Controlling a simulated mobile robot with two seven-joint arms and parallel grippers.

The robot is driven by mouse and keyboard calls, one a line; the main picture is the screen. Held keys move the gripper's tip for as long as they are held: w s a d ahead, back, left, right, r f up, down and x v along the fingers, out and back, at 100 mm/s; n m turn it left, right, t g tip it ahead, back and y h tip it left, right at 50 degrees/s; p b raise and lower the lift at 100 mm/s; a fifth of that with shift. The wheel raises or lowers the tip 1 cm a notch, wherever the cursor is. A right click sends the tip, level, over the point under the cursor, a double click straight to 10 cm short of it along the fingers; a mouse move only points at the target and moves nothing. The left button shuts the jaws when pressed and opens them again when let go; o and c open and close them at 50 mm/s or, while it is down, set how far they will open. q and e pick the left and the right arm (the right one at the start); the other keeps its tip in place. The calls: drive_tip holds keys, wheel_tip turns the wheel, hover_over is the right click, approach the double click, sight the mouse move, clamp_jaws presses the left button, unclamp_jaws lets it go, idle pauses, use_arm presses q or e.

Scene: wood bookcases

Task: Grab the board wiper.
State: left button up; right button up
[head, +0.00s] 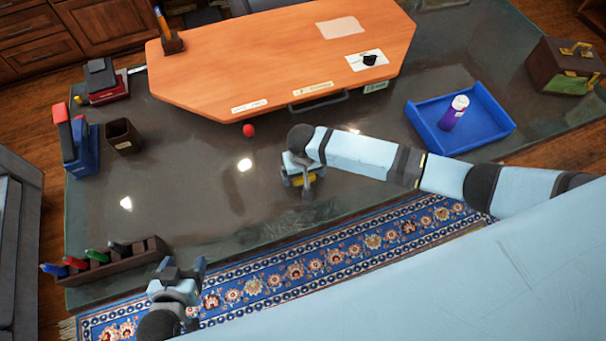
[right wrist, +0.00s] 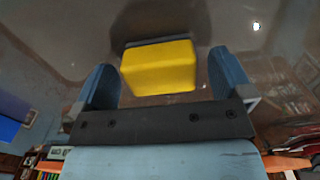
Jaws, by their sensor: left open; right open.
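The board wiper (right wrist: 158,68) is a yellow block with a dark strip along one long side. In the right wrist view it sits between the two blue fingers of my right gripper (right wrist: 162,62), with a visible gap on each side. In the head view my right gripper (head: 299,172) is over the glass desk, and only a yellow edge of the wiper (head: 304,180) shows beneath it; the rest is hidden. My right gripper is open. My left gripper (head: 178,275) is open and empty at the desk's front edge, above the patterned rug.
The glass desk (head: 205,185) carries an orange board (head: 250,65), a red ball (head: 249,130), a blue tray (head: 480,135) with a purple bottle (head: 453,113), a dark cup (head: 122,136) and a marker rack (head: 110,266). The glass left of my right gripper is clear.

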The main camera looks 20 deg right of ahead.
drive_tip(key=c, duration=1)
drive_tip(key=shift+r, duration=0.15)
